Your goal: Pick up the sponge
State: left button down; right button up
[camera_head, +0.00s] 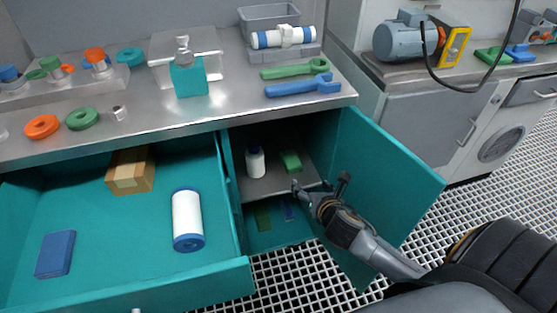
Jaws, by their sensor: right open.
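A green block that looks like the sponge (291,161) lies on the upper shelf of the open teal cabinet, right of a white bottle (255,161). My right gripper (320,184) is open and empty at the cabinet's opening, its fingers spread. It is in front of and a little right of the green block, apart from it in the picture. My left gripper is out of view.
The cabinet door (385,185) stands open to the right of my right arm. An open teal drawer (110,230) at left holds a white cylinder (187,218), a cardboard box (131,171) and a blue block (55,254). Wrenches (302,87) lie on the counter above.

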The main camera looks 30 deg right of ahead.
aim_at(292, 160)
jog(key=w+n+b, duration=0.1)
jog(key=w, duration=0.2)
jog(key=w+d+f+n, duration=0.1)
jog(key=w, duration=0.3)
jog(key=w+n+t+b, duration=0.1)
jog(key=w, duration=0.2)
jog(key=shift+w+d+f+b, duration=0.15)
jog(key=shift+d+f+b, duration=0.05)
jog(key=shift+d+b, duration=0.1)
jog(key=shift+w+f, duration=0.2)
jog(key=b+x, duration=0.1)
jog(key=x, duration=0.1)
jog(key=b+x, duration=0.1)
jog(key=shift+w+f, duration=0.25)
jog(key=shift+f, duration=0.2)
jog(key=shift+w+d+f, duration=0.1)
jog(key=shift+w+f, duration=0.05)
jog(key=shift+w, duration=0.3)
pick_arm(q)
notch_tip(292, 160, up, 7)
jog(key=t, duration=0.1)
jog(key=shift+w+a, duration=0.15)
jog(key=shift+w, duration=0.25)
pick_arm(e)
jog(key=c, duration=1)
